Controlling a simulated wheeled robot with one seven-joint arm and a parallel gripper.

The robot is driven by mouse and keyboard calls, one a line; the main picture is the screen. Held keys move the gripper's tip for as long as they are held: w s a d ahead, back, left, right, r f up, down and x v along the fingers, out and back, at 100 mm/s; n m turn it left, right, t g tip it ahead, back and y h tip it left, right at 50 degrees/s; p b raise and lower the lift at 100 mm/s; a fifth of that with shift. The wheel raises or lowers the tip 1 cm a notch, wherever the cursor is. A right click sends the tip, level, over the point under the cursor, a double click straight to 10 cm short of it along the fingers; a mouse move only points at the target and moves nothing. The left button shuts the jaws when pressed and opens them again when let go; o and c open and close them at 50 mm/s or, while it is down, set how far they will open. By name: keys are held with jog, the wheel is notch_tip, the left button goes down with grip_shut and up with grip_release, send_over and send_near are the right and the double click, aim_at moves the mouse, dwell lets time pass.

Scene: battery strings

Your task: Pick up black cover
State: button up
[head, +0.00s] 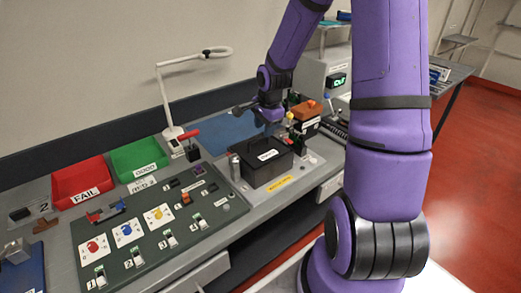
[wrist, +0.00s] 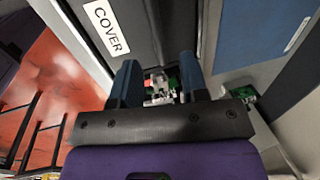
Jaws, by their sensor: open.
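The black cover (head: 272,172) is a dark box shape with a white label on top, standing on the bench at the middle of the head view. In the wrist view the black cover (wrist: 142,38) fills the upper middle, and its white label reads COVER. My gripper (head: 268,127) is above the cover's far side in the head view. In the wrist view my gripper (wrist: 160,72) has its two blue fingers apart, with no object visibly held between them. I cannot tell whether the fingers touch the cover. What lies under the cover is hidden.
A blue mat (head: 222,133) lies behind the cover. An orange-brown block (head: 305,110) stands to its right. A switch panel (head: 150,230), a red FAIL bin (head: 84,182) and a green bin (head: 138,158) are to the left. A white lamp (head: 170,105) stands behind.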

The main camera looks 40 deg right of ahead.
aim_at(261, 137)
jog(key=f, duration=0.3)
jog(key=w+f, duration=0.1)
jog(key=shift+a+f, duration=0.25)
jog(key=shift+f, duration=0.1)
grip_shut()
